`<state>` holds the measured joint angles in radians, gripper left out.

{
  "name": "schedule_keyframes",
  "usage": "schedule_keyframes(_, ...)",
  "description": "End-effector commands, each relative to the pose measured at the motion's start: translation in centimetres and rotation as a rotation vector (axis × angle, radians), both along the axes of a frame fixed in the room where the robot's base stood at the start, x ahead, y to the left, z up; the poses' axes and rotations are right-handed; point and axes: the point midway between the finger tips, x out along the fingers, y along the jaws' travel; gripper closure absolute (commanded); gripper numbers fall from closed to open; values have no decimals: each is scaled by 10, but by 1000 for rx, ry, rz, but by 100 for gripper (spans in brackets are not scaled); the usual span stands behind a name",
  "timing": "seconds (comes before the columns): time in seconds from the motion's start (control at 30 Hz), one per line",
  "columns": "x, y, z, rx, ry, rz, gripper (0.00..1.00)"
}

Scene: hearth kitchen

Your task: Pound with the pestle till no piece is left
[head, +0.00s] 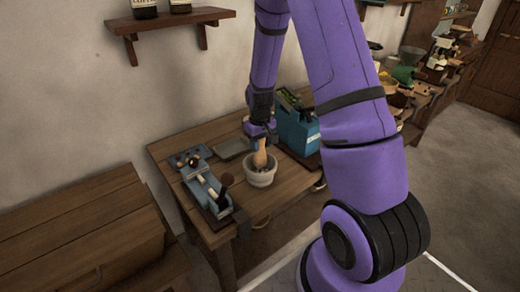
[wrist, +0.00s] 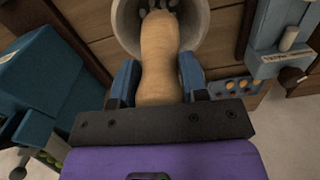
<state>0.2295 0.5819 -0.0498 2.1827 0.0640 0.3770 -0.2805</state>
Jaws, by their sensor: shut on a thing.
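My gripper (head: 259,138) is shut on the wooden pestle (head: 260,158), which stands roughly upright. In the wrist view the pestle (wrist: 160,60) runs between the two blue fingers of my gripper (wrist: 160,84), with its lower end inside the mortar. The mortar (head: 262,178) is a pale grey-white bowl on the small wooden table. In the wrist view its rim (wrist: 122,22) surrounds the pestle's end. A few small dark pieces show in the mortar around the pestle; most of the inside is hidden.
The wooden table (head: 285,190) also holds a blue tool (head: 206,190) with a dark knob on the left, a grey flat plate (head: 231,149) behind, and a blue box (head: 298,132) close on the right. A wooden bench (head: 75,225) stands to the left.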

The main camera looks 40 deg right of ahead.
Motion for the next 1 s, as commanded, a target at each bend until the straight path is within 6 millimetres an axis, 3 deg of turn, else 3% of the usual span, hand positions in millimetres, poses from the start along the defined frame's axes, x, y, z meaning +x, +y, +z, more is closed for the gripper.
schedule_keyframes(0.1,0,0,9,0,0,0,97)
schedule_keyframes(0.37,0,0,10,0,0,0,97)
schedule_keyframes(1.0,0,0,-5,0,0,0,97)
